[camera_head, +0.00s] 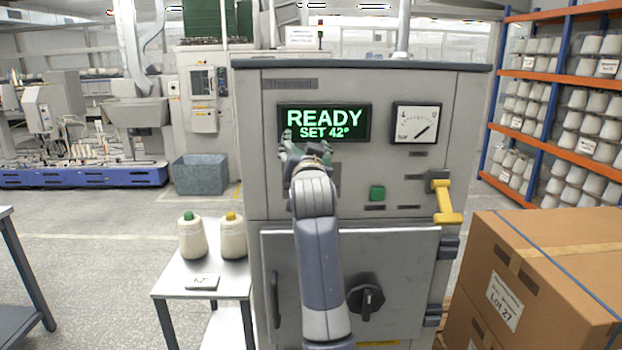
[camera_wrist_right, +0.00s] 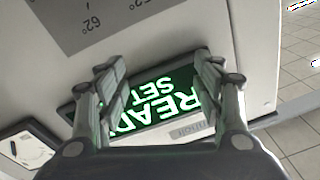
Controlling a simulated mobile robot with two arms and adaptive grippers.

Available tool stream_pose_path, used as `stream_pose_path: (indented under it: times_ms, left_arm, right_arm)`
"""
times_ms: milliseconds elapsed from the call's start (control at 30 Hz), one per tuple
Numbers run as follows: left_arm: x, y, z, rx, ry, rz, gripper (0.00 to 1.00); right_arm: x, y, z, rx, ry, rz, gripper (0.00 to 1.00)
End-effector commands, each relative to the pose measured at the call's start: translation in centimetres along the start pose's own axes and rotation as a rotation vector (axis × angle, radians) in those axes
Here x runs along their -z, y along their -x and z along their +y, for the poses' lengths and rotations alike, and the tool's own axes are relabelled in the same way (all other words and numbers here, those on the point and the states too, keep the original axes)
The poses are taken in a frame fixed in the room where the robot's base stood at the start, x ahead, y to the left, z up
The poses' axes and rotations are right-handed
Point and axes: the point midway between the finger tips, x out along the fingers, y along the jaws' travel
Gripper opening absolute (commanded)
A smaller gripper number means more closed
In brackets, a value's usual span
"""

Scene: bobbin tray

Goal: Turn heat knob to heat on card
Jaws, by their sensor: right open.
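The grey machine (camera_head: 440,100) has a lit display (camera_head: 350,115) reading "READY SET 42°". It also shows upside down in the wrist view (camera_wrist_right: 150,85). My right gripper (camera_head: 305,145) is open and empty in front of the panel, at the display's lower left. It also shows in the wrist view (camera_wrist_right: 160,80), fingers spread before the display. A grey scale plate (camera_wrist_right: 85,20) with a 62° mark lies at the wrist view's upper left. My arm hides most of this plate in the head view, and I see no heat knob on it. A small card (camera_head: 202,282) lies on the side table; its writing is too small to read surely.
A green button (camera_head: 377,193), a yellow lever (camera_head: 446,202) and a pressure gauge (camera_head: 416,123) are on the machine. A black knob (camera_head: 366,300) is on its door. Cardboard boxes (camera_head: 550,260) stand right.

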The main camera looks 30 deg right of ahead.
Motion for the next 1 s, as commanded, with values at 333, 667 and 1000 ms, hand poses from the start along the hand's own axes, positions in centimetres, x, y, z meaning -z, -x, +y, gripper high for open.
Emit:
stream_pose_path:
  times_ms: [333, 667, 1000]
  left_arm:
    - [0.7, 7.4, 0.0, -0.001, 0.000, 0.001, 0.38]
    - [1.2, 12.7, -0.1, -0.001, 0.001, 0.001, 0.38]
    - [1.3, 14.0, -0.2, -0.001, 0.001, 0.001, 0.38]
  right_arm:
    - [-0.4, 3.4, -5.4, 0.001, 1.430, -0.035, 0.61]
    - [-7.9, 8.4, -0.1, 0.020, 2.763, -0.161, 0.61]
    - [-10.4, 10.1, 4.0, -0.050, -3.067, 0.218, 0.61]
